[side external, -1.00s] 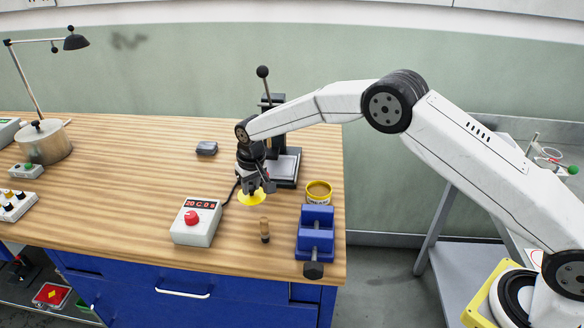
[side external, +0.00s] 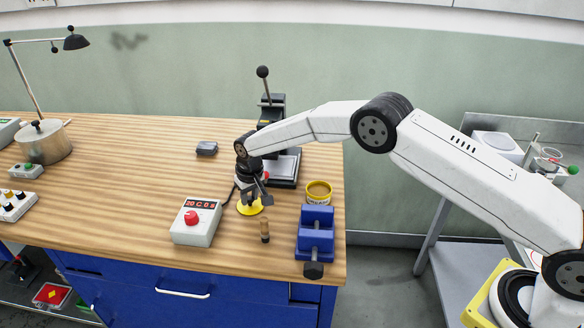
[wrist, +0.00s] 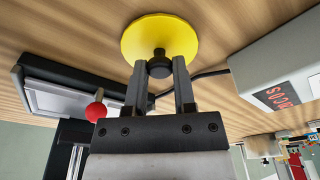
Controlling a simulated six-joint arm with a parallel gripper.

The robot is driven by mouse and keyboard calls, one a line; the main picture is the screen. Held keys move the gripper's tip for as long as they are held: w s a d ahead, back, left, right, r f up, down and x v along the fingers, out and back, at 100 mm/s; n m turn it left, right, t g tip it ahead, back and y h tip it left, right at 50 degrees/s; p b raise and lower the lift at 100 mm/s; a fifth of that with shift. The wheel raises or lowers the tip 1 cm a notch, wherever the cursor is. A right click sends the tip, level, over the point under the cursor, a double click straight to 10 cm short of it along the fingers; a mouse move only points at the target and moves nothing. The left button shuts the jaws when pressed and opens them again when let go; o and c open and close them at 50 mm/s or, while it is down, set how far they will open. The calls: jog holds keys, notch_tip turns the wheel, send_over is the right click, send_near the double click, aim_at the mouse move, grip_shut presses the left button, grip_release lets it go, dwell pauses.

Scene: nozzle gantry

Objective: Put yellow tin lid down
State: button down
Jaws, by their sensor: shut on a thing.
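The yellow tin lid (side external: 251,207) is a round disc with a black knob, low at the bench top between the control box and the press. It fills the upper middle of the wrist view (wrist: 160,32). My gripper (side external: 250,198) points down over the lid and is shut on its black knob, which shows between the fingertips in the wrist view (wrist: 159,66). I cannot tell for sure whether the lid touches the wood. The open yellow tin (side external: 318,194) stands to the right, apart from the lid.
A control box (side external: 196,222) with a red button is left of the lid. A small wooden-handled piece (side external: 265,230) and a blue vise (side external: 315,235) are in front and right. A black press (side external: 280,165) stands behind.

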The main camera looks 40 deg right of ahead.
aim_at(254, 208)
jog(key=shift+c, duration=2.2)
grip_release()
jog(key=shift+f, duration=0.1)
notch_tip(254, 208, up, 12)
jog(key=s, duration=0.1)
jog(key=shift+s, duration=0.4)
